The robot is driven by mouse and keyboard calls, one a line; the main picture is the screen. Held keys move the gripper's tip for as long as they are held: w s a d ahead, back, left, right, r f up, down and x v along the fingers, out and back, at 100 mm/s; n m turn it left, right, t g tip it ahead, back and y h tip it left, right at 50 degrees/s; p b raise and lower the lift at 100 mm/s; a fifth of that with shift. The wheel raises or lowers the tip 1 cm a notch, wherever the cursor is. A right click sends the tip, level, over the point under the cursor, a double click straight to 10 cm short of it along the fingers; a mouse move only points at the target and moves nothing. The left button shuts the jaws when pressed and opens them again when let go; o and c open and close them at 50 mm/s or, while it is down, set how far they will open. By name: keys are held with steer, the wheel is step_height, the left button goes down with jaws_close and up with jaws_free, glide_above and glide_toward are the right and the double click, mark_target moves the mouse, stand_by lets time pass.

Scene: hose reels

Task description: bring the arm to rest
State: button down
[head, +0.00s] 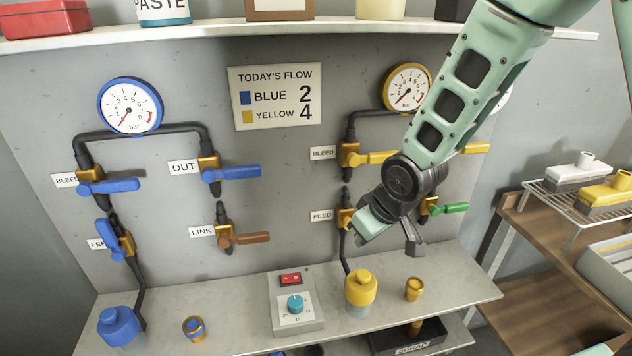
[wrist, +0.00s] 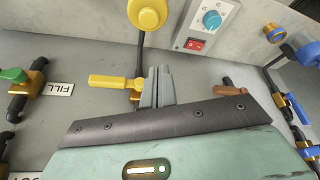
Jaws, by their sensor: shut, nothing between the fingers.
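My arm (head: 460,90) reaches in from the upper right in the head view and hangs in front of the yellow pipework. My gripper (wrist: 158,72) is shut and empty in the wrist view, its grey fingers pressed together. In the head view it (head: 413,244) hangs low before the panel, right of the yellow feed valve (head: 345,217). That valve's yellow handle shows beside the fingertips in the wrist view (wrist: 115,82); the arm hides it in the head view. I cannot tell whether the fingers touch the valve.
Below stand a yellow-capped bottle (head: 360,288), a switch box (head: 297,312) and a small brass cup (head: 413,289) on the grey shelf (head: 460,280). A green handle (head: 450,208) and yellow bleed handle (head: 376,158) are close to the arm. The upper shelf (head: 340,27) runs behind it.

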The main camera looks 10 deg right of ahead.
steer(key=s+a+r+g, duration=0.1)
steer(key=s+a+r, duration=0.1)
steer(key=s, duration=0.5)
steer(key=s+a+r+n+g, duration=0.1)
steer(key=s+r, duration=0.3)
steer(key=s, duration=0.4)
steer(key=s+a+r+n+g+h, duration=0.1)
steer(key=s+a+r+g, duration=0.1)
steer(key=s, duration=0.6)
steer(key=shift+s+a+r, duration=0.15)
steer(key=shift+a+r, duration=0.45)
steer(key=shift+r, duration=0.3)
